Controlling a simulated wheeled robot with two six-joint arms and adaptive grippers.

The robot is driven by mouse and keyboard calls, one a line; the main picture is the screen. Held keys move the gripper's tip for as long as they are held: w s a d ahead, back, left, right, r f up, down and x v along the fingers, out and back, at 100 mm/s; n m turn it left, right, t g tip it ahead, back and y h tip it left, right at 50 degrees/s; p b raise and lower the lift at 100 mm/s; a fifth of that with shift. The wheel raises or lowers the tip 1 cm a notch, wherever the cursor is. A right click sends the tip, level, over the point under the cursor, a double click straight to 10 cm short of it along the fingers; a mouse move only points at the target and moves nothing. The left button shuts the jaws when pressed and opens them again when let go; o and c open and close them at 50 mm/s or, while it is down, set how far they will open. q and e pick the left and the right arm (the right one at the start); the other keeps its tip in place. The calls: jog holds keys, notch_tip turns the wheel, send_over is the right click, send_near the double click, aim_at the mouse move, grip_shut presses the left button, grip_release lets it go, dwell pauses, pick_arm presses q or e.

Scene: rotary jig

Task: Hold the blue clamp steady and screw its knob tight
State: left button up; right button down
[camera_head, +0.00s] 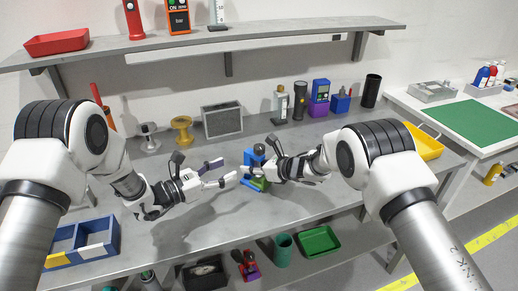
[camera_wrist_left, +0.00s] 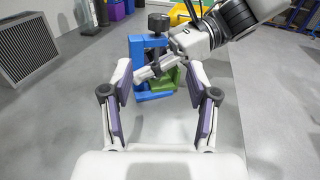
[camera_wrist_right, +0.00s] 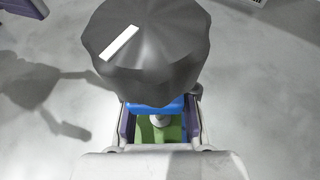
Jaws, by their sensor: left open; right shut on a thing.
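The blue clamp (camera_head: 249,158) stands upright on the grey bench, with a green part (camera_wrist_left: 172,78) low inside its frame. Its black knob (camera_wrist_left: 158,22) is on top; in the right wrist view the knob (camera_wrist_right: 147,50) with a white mark fills the upper middle. My right gripper (camera_head: 264,173) is shut on the clamp below the knob, fingers on either side of the blue and green parts; the exact contact is partly hidden. My left gripper (camera_head: 229,172) is open and empty, left of the clamp. In the left wrist view the clamp (camera_wrist_left: 136,62) shows beyond its spread fingers.
A grey filter box (camera_head: 222,120) and a yellow spool (camera_head: 182,130) stand behind on the bench. A blue bin (camera_head: 84,245) sits at the left front. A purple instrument (camera_head: 319,98) and a black cylinder (camera_head: 371,90) stand at the back right. The bench around the clamp is clear.

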aim_at(255, 151)
pick_arm(q)
jog(key=shift+m, duration=0.3)
jog(key=x, duration=0.4)
jog(key=r+x, duration=0.1)
jog(key=x, duration=0.3)
jog(key=r+x, duration=0.1)
jog(key=x, duration=0.3)
jog(key=shift+w+d+f, duration=0.1)
jog(key=shift+w+d, duration=0.05)
jog(key=shift+w, duration=0.1)
jog(key=shift+c, duration=0.3)
grip_shut()
